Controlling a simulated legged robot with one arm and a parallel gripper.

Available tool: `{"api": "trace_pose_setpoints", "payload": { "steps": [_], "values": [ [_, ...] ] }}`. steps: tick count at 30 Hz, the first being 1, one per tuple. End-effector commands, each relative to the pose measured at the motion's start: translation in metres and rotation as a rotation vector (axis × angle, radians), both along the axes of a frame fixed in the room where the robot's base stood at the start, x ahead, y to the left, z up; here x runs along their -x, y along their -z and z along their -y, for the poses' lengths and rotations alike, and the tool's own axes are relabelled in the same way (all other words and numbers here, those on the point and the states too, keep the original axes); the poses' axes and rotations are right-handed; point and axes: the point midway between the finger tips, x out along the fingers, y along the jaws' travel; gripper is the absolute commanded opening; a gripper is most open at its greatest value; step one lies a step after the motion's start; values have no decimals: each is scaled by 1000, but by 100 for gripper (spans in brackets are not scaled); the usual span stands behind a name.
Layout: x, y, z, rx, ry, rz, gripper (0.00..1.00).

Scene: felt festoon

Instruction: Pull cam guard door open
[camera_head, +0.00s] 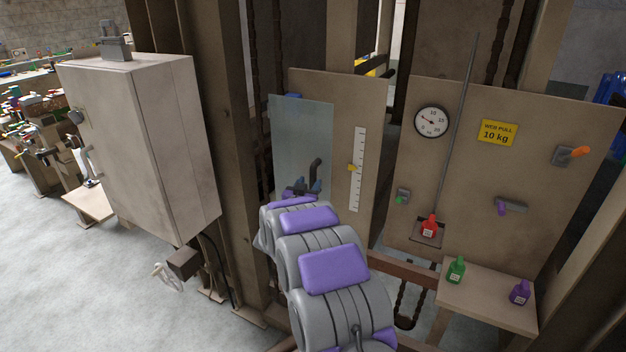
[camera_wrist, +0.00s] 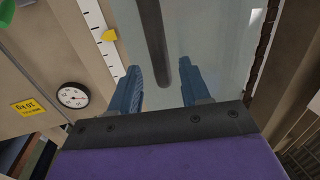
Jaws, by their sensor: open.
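The cam guard door (camera_head: 303,135) is a translucent bluish panel on a beige board, and it looks closed. A dark curved handle (camera_head: 316,168) stands on its lower right part. In the wrist view the handle (camera_wrist: 152,40) is a dark bar coming down from the top edge, with its rounded end between my fingers. My gripper (camera_head: 304,187) is in front of the lower part of the door. In the wrist view my gripper (camera_wrist: 163,92) has its blue fingers apart, one on each side of the handle, with visible gaps. The door's surface (camera_wrist: 205,45) fills the background there.
A white scale with a yellow pointer (camera_head: 352,168) is right of the door. A dial gauge (camera_head: 431,122), a yellow sign (camera_head: 497,132) and a red weight (camera_head: 429,226) are on the right board. A grey cabinet (camera_head: 150,140) stands left. Green (camera_head: 456,270) and purple (camera_head: 520,292) weights stand on a low table.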

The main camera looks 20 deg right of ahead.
Motion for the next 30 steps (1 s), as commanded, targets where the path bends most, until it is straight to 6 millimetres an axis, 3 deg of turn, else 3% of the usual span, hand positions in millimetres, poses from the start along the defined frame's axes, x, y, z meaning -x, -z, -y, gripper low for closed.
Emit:
{"api": "trace_pose_setpoints", "payload": {
  "steps": [9, 23, 30],
  "values": [
    [-30, 0, 26, 0, 0, 3, 47],
    [-37, -1, 33, 1, 0, 1, 47],
    [-37, 0, 32, 0, 0, 1, 26]
  ]
}}
